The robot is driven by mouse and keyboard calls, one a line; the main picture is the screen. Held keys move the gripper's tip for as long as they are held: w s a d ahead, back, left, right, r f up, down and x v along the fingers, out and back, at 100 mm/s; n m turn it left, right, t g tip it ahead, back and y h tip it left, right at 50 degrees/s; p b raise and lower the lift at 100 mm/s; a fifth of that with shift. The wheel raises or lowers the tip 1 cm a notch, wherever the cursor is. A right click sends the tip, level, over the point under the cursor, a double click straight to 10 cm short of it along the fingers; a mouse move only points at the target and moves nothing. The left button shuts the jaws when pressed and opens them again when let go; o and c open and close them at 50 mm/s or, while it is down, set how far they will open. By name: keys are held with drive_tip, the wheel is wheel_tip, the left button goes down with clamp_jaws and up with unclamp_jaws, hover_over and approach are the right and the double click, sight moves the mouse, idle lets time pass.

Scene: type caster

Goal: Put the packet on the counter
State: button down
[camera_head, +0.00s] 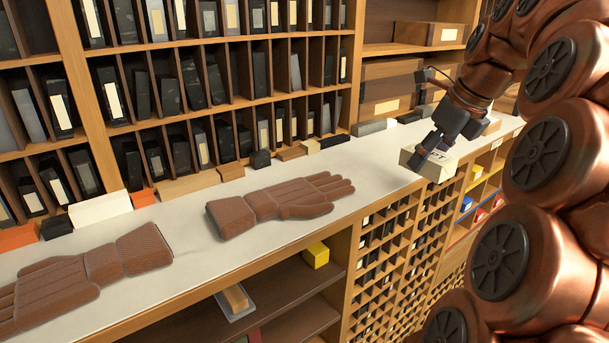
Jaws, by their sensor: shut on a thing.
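The packet (430,167) is a small pale box with dark lettering on its top. It is at the front edge of the white counter (190,238), toward the right of the head view. My gripper (434,150) reaches down from the right and is shut on the packet. Its dark fingers cover part of the packet's top and left end. I cannot tell whether the packet's underside touches the counter or hangs just above it.
Two brown leather gloves, one in the middle (282,203) and one at left (88,277), lie on the counter. Small blocks line its back edge below shelves of type. A yellow box (316,255) sits on a shelf below. Bare counter lies between the middle glove and packet.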

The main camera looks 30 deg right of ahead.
drive_tip(key=shift+w+a, duration=0.2)
drive_tip(key=shift+w, duration=0.15)
drive_tip(key=p, duration=0.5)
approach(395, 155)
drive_tip(key=shift+w+a+f, duration=0.4)
drive_tip(key=shift+a+f, duration=0.25)
drive_tip(key=shift+f, duration=0.2)
drive_tip(key=shift+w+d+f+p, duration=0.2)
drive_tip(key=shift+w+d, duration=0.1)
drive_tip(key=shift+w, duration=0.15)
drive_tip(key=shift+w+d+f+p, duration=0.1)
drive_tip(key=shift+w+d+p, duration=0.15)
drive_tip(key=shift+w, duration=0.2)
drive_tip(key=shift+f+p, duration=0.7)
drive_tip(key=shift+f, duration=1)
drive_tip(key=shift+c, duration=1.7)
unclamp_jaws()
drive_tip(key=shift+f, duration=0.15)
drive_tip(key=shift+r, duration=0.2)
